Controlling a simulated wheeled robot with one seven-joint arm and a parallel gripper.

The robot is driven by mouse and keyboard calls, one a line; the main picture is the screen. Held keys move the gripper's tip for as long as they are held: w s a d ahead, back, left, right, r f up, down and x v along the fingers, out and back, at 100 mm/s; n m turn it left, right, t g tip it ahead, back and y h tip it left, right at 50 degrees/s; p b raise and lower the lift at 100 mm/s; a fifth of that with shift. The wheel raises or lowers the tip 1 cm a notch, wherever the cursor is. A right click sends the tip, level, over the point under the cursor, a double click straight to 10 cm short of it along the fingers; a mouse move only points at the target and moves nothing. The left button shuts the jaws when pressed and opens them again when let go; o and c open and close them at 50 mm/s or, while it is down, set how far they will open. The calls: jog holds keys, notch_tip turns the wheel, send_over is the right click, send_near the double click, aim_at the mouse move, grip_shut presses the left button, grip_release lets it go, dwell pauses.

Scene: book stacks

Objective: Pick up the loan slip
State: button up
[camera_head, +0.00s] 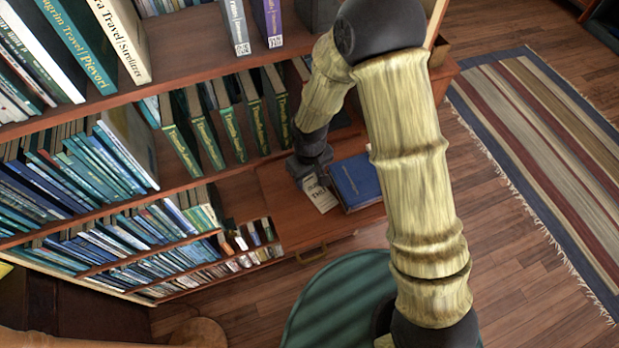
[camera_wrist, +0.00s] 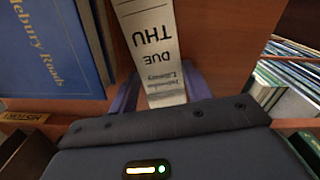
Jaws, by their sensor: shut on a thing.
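The loan slip is a narrow white card printed "DUE THU". In the head view the loan slip (camera_head: 322,198) shows just below my gripper (camera_head: 312,180), over the wooden ledge and left of the blue book. In the wrist view the slip (camera_wrist: 150,42) runs from the top edge down between the two dark bluish fingers of my gripper (camera_wrist: 163,84), which is shut on its near end. The slip's grey lower part carries small library print. I cannot tell whether its far part touches the ledge.
A blue book (camera_head: 356,181) lies close to the slip's right on the wooden ledge (camera_head: 284,190). It also shows in the wrist view (camera_wrist: 52,45). Shelves of upright books (camera_head: 232,128) stand behind and to the left. A round green seat (camera_head: 338,300) is below. Open floor (camera_head: 520,230) is to the right.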

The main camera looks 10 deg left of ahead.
aim_at(308, 182)
jog(key=shift+a+b, duration=0.1)
jog(key=shift+b, duration=0.2)
jog(key=shift+a+r+b, duration=0.1)
jog(key=shift+r+b, duration=0.1)
jog(key=shift+b, duration=0.15)
notch_tip(308, 182, up, 6)
jog(key=shift+r+b, duration=0.2)
jog(key=shift+b, duration=0.85)
jog(key=s+a+b, duration=0.3)
jog(key=s+a, duration=0.2)
jog(key=a, duration=0.3)
jog(key=s+a+b, duration=0.3)
jog(key=s+a, duration=0.2)
jog(key=a, duration=0.3)
jog(key=shift+s+a+b, duration=0.25)
jog(key=shift+a+b, duration=0.15)
jog(key=shift+d+r, duration=0.1)
